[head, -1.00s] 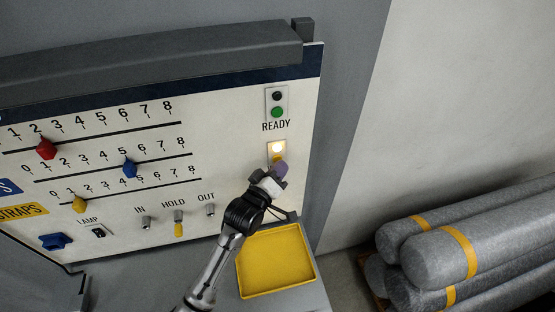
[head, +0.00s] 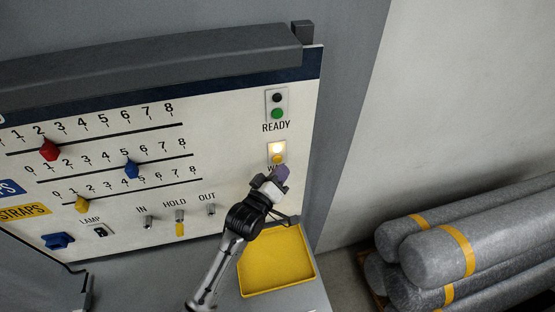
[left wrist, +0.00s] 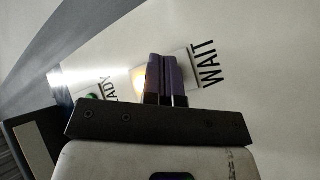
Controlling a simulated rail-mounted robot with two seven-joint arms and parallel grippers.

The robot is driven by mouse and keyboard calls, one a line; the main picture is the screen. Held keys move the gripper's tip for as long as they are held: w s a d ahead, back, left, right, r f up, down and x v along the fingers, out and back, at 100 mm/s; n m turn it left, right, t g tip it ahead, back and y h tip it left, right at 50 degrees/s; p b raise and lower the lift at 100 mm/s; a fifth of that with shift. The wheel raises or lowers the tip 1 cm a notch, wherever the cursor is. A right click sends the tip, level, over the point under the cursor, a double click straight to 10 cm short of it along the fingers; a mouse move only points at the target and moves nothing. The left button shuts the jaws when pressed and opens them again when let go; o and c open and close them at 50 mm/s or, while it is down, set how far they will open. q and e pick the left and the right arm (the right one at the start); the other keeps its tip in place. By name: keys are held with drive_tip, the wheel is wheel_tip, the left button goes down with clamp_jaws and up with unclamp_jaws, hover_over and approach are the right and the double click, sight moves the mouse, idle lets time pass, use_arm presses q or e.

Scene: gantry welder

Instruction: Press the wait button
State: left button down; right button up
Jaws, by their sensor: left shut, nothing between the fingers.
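The wait plate (head: 269,150) is on the right of the panel, with a glowing pale lamp above a yellow button (head: 277,158). The label under it is partly covered by my left gripper (head: 281,172). The gripper's purple fingers are shut and empty, just below the button in the head view and seemingly a little off the panel. In the left wrist view, the closed fingers (left wrist: 165,78) overlap the plate, between the WAIT label (left wrist: 206,62) and an orange-yellow glow. They hide part of the plate, so contact with the button cannot be seen. My right gripper is not in view.
Sliders (head: 132,169) and toggle switches (head: 179,216) are to the left. A yellow tray (head: 276,262) lies below. Grey cylinders (head: 435,255) are stacked at right.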

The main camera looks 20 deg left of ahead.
use_arm(q)
drive_tip(key=s+d+p, duration=0.1)
drive_tip(key=s, duration=0.1)
drive_tip(key=s+d+p, duration=0.1)
drive_tip(key=s+d, duration=0.1)
drive_tip(key=shift+s+d+p, duration=0.25)
drive_tip(key=shift+p, duration=0.15)
idle(0.4)
